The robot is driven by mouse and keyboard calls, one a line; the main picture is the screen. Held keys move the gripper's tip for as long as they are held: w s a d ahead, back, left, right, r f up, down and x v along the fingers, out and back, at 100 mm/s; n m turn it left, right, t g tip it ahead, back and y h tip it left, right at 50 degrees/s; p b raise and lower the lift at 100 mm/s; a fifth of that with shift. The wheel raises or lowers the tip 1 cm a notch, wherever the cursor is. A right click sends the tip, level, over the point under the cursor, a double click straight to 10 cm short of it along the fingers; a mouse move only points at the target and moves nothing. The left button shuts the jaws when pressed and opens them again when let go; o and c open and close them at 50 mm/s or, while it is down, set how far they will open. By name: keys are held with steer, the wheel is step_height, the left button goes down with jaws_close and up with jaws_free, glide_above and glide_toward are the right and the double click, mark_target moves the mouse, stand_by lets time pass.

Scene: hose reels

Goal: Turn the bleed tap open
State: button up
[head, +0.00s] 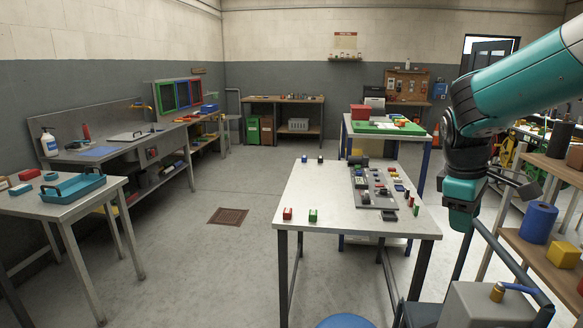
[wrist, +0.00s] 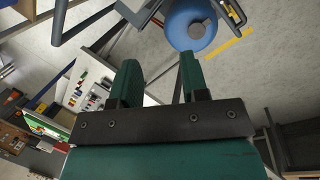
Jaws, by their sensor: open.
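A brass fitting with a blue lever (head: 519,288), which looks like the bleed tap, stands on top of a grey tank (head: 482,310) at the lower right of the head view. I cannot make it out in the wrist view. My gripper (wrist: 160,70) shows two dark green fingers with a clear gap between them. It is open and nothing is between the fingers. In the head view my arm hangs from the upper right, above and behind the tap and apart from it. The fingertips are hard to make out there.
A light table (head: 325,205) with small coloured parts stands left of my arm. A shelf rack with a blue roll (head: 538,222) and a yellow block (head: 564,254) is at the right. A blue round object (wrist: 185,30) lies beyond my fingers.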

steer(key=s+a+r+y, duration=0.1)
steer(key=s+a+y, duration=0.4)
steer(key=s+a, duration=1.2)
steer(key=shift+a+t, duration=0.3)
steer(key=shift+a, duration=0.75)
steer(key=s+a, duration=0.1)
steer(key=s, duration=0.1)
steer(key=s+a+y, duration=0.1)
steer(key=s, duration=0.1)
steer(key=s+a+y, duration=0.1)
steer(key=s, duration=0.1)
steer(key=shift+s+a+r+g, duration=0.15)
steer(key=shift+a+g, duration=0.1)
steer(key=shift+g, duration=0.15)
steer(key=c, duration=0.4)
steer(key=shift+s, duration=0.1)
jaws_close()
